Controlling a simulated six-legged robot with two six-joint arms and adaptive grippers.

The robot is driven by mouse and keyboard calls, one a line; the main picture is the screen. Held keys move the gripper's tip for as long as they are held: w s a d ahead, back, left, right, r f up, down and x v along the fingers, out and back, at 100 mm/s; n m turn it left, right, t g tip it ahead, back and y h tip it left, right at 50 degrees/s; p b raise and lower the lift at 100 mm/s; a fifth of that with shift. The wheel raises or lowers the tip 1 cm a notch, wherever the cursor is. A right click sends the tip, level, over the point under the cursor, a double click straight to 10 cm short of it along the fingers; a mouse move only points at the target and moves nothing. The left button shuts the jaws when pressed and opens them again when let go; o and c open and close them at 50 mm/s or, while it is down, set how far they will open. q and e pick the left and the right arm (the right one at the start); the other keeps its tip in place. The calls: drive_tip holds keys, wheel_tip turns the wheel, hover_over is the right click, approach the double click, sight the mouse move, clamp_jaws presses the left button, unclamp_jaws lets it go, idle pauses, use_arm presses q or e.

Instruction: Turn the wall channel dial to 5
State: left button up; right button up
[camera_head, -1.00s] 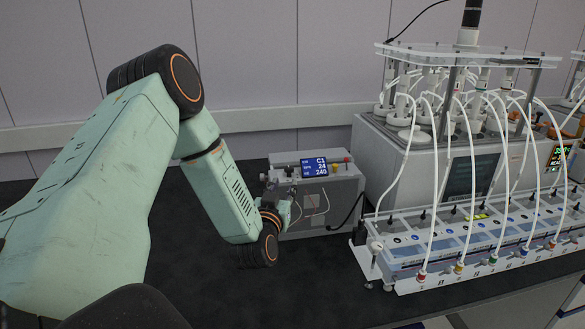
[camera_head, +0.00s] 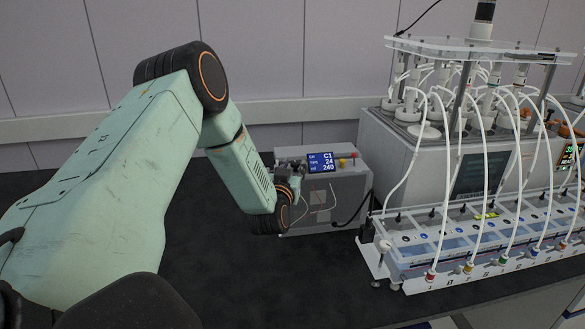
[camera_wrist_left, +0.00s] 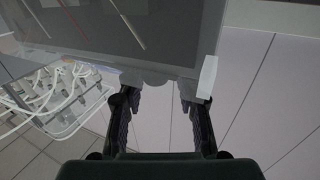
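A grey box (camera_head: 345,188) with a small blue display (camera_head: 320,162) stands on the dark bench. The display reads C1, 24 and 240. I cannot make out a channel dial in either view. My left gripper (camera_head: 296,176) is at the left end of the box's front, partly hidden by its own wrist; contact cannot be told. In the left wrist view its two dark fingers (camera_wrist_left: 161,98) are apart with pale wall showing between them. Their tips are near the lower edge of a grey panel (camera_wrist_left: 110,30), with a white piece beside the right finger. My right gripper is not in view.
A reactor unit (camera_head: 430,150) with white tubes stands to the right of the box. A tube rack (camera_head: 480,240) is in front of it. The wall is behind. The dark bench (camera_head: 260,285) in front of the box is clear.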

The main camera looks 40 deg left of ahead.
use_arm(q)
drive_tip(key=shift+d+r, duration=0.25)
drive_tip(key=shift+d, duration=0.1)
drive_tip(key=shift+c, duration=0.5)
drive_tip(key=shift+a+f, duration=0.1)
drive_tip(key=shift+a, duration=0.1)
drive_tip(key=c, duration=0.5)
clamp_jaws()
drive_tip(key=shift+d, duration=0.15)
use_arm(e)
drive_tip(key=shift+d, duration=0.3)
